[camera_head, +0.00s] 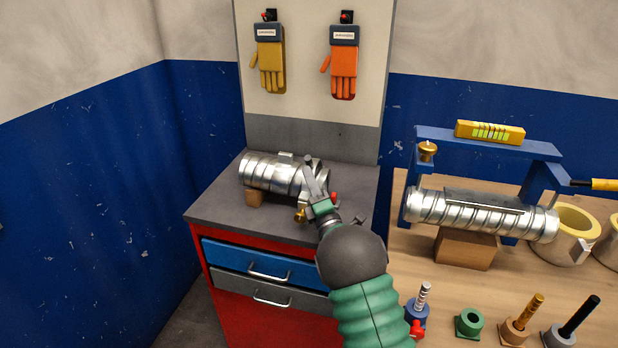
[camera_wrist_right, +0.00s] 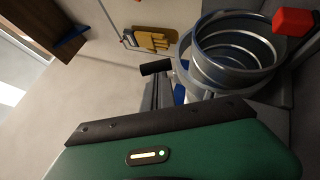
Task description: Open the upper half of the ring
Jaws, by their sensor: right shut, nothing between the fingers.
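A short silver spiral duct (camera_head: 262,172) lies on the grey top of the red cabinet. A metal ring (camera_head: 325,182) sits around its right end, largely hidden by my right gripper (camera_head: 311,172). I cannot tell how the upper half of the ring stands. The gripper is shut and empty, with its fingers pointing up beside the ring; contact is unclear. In the right wrist view the duct's open end (camera_wrist_right: 237,52) faces the camera, above the green gripper body. A red block (camera_wrist_right: 293,21) is at its upper right. My left gripper is not in view.
The duct rests on a wooden block (camera_head: 254,198); a brass knob (camera_head: 300,215) is in front of the ring. At right, a wooden table (camera_head: 450,285) carries a longer duct (camera_head: 480,214), a blue frame (camera_head: 490,143) and several small fittings. Gloves hang behind.

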